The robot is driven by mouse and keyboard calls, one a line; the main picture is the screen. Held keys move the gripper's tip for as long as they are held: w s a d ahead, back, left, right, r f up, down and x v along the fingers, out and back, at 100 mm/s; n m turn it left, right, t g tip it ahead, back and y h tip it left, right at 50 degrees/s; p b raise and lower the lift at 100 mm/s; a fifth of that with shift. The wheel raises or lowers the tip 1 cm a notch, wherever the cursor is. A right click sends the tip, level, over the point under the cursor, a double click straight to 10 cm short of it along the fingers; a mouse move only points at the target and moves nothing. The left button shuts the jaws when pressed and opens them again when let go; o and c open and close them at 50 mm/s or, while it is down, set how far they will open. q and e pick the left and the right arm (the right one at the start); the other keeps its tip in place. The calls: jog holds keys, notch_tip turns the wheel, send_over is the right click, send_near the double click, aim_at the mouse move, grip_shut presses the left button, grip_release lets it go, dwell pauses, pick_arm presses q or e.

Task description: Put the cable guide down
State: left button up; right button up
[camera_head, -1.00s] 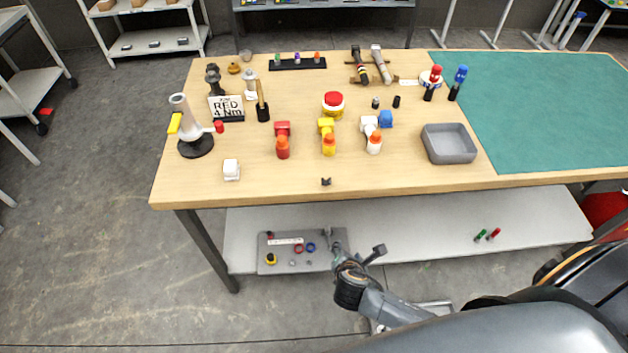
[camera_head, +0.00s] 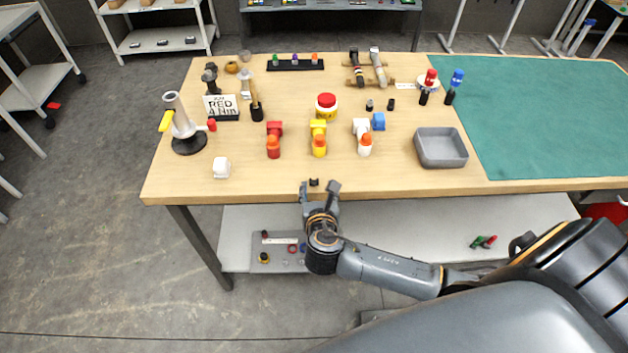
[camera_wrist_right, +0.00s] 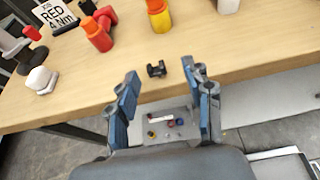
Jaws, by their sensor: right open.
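A small dark notched piece, which looks like the cable guide (camera_head: 313,182), lies on the wooden table (camera_head: 400,182) close to its front edge. In the right wrist view the piece (camera_wrist_right: 156,70) sits ahead of my fingertips, roughly between their lines. My right gripper (camera_head: 319,188) is open and empty at the table's front edge, with a finger to each side of the piece in the head view. The fingers also show wide apart in the right wrist view (camera_wrist_right: 164,84). Contact with the piece is not visible. My left gripper is not in view.
A grey bin (camera_head: 441,147) is to the right, beside a green mat (camera_head: 545,120). A lower shelf (camera_head: 400,234) holds a grey tray (camera_head: 258,246).

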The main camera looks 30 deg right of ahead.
aim_at(314, 180)
jog(key=x, duration=0.2)
jog(key=a+x, duration=0.1)
jog(key=x, duration=0.1)
jog(key=shift+w+d+f+p, duration=0.2)
jog(key=shift+w+p, duration=0.1)
jog(key=shift+p, duration=0.1)
jog(key=shift+w+d+f, duration=0.2)
jog(key=shift+w+f, duration=0.1)
jog(key=shift+w, duration=0.1)
jog(key=c, duration=0.9)
jog(key=shift+r, duration=0.15)
jog(key=shift+c, duration=0.2)
